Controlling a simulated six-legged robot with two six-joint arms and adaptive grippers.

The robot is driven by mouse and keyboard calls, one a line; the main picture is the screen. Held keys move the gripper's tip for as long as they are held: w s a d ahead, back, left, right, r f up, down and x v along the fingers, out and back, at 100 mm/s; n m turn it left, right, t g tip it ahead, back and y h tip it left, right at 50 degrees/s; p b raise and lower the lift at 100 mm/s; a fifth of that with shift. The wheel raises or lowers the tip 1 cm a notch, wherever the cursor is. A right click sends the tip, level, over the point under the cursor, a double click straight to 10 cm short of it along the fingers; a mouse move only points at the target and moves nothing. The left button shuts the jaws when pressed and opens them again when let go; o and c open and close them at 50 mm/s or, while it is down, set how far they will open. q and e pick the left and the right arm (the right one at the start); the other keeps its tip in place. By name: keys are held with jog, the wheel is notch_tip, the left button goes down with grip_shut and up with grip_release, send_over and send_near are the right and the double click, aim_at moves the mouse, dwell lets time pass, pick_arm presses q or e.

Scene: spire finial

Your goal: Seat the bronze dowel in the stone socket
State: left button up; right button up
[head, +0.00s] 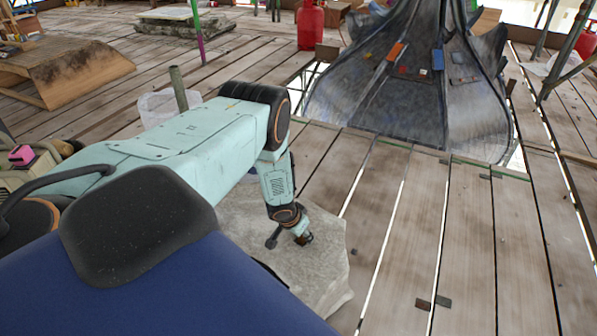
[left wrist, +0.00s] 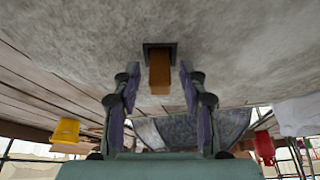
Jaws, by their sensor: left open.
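The pale stone block (head: 325,262) lies on the planks below my left arm in the head view. In the left wrist view its rough grey face (left wrist: 240,60) fills the upper part, with a dark square socket (left wrist: 148,47) in it. The orange-brown bronze dowel (left wrist: 160,78) has one end at the socket and the other projecting out of it. How deep it sits is hidden. My left gripper (left wrist: 160,85) is open, one finger on each side of the dowel, with a visible gap on both sides. In the head view the gripper (head: 303,238) is small and partly dark. My right gripper is not in view.
The large grey metal-clad spire (head: 400,100) stands behind, with open gaps in the deck around it. A whitish bucket (head: 158,108) and a wooden ramp (head: 80,75) are at left. A red cylinder (head: 311,28) stands at the back. The planks at right are mostly clear.

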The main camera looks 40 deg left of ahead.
pick_arm(q)
jog(key=p+v, duration=0.9)
jog(key=v, duration=0.3)
jog(key=s+d+r+g+h, duration=0.1)
jog(key=s+d+g+h, duration=0.1)
jog(key=s+d, duration=1.2)
jog(key=s+d+r+g+y, duration=0.1)
jog(key=s+d+r, duration=0.1)
jog(key=s, duration=0.4)
jog(key=s+d+r+g, duration=0.1)
jog(key=s+d+r, duration=0.2)
jog(key=s+r, duration=0.2)
jog(key=shift+s+d+r+y, duration=0.25)
jog(key=shift+s+y, duration=0.15)
jog(key=shift+s, duration=0.8)
jog(key=shift+r+p, duration=0.35)
jog(key=shift+r, duration=0.05)
